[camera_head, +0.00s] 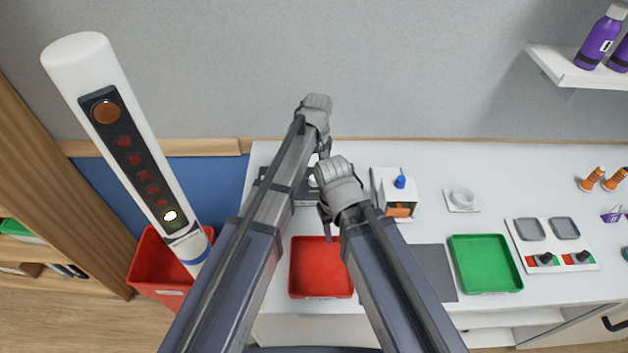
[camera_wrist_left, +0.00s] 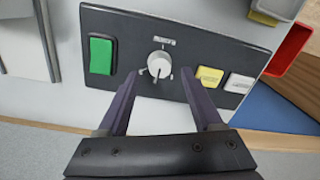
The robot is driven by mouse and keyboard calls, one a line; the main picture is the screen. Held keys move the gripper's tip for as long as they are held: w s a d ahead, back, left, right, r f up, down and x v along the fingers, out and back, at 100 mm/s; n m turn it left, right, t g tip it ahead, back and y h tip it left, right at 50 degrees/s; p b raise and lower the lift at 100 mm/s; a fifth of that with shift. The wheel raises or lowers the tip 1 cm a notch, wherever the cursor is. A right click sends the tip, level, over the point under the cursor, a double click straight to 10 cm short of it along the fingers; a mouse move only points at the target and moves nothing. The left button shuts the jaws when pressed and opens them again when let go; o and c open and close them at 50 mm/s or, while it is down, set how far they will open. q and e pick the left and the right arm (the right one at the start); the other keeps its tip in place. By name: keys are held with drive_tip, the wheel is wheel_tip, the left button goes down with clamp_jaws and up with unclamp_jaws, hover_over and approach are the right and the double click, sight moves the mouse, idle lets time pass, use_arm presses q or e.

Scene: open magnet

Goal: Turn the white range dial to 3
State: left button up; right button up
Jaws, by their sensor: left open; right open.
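The white range dial (camera_wrist_left: 160,64) sits in a dark control panel (camera_wrist_left: 133,41) in the left wrist view; the small marks around it are too small to read. My left gripper (camera_wrist_left: 160,95) is open, its two dark fingers pointing toward the panel, spread to either side below the dial and with nothing between them. In the head view my arms hide most of the panel (camera_head: 276,188), and my left gripper (camera_head: 324,148) is above its back edge. My right gripper (camera_head: 330,218) is open in front of the panel, close to my left arm.
The panel also has a green switch (camera_wrist_left: 101,55), a yellow button (camera_wrist_left: 209,75) and a white button (camera_wrist_left: 239,83). A red tray (camera_head: 319,268), a green tray (camera_head: 485,264) and a small white-orange box (camera_head: 398,193) are on the white table. A tall white column (camera_head: 88,62) stands left.

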use_arm(q)
wheel_tip(320, 180, down, 2)
drive_tip(key=shift+f+b, duration=0.25)
drive_tip(key=shift+b, duration=0.45)
drive_tip(key=shift+r, duration=0.1)
clamp_jaws()
